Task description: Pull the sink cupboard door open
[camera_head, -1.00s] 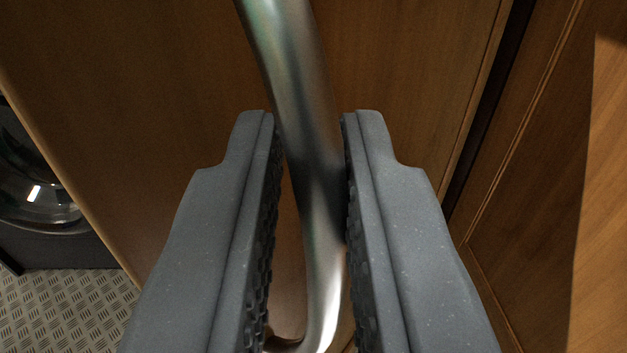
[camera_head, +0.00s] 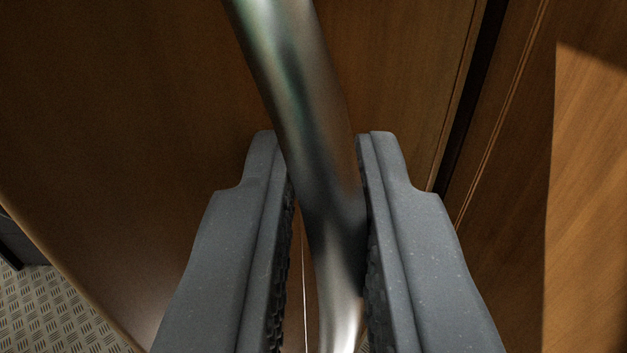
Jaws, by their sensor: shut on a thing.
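The sink cupboard door (camera_head: 150,130) is a brown wood panel that fills the left and middle of the view. Its metal bar handle (camera_head: 300,90) runs from the top down between my fingers and bends near the bottom. My gripper (camera_head: 318,145) is shut on the handle, with one dark grey finger on each side of it. A dark gap (camera_head: 470,100) runs along the door's right side. The lower end of the handle is partly hidden by the fingers.
Another wood panel (camera_head: 500,200) stands to the right of the gap, with a sunlit patch on it. Patterned metal floor (camera_head: 50,310) shows at the lower left. A dark object (camera_head: 18,245) is at the left edge beyond the door's edge.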

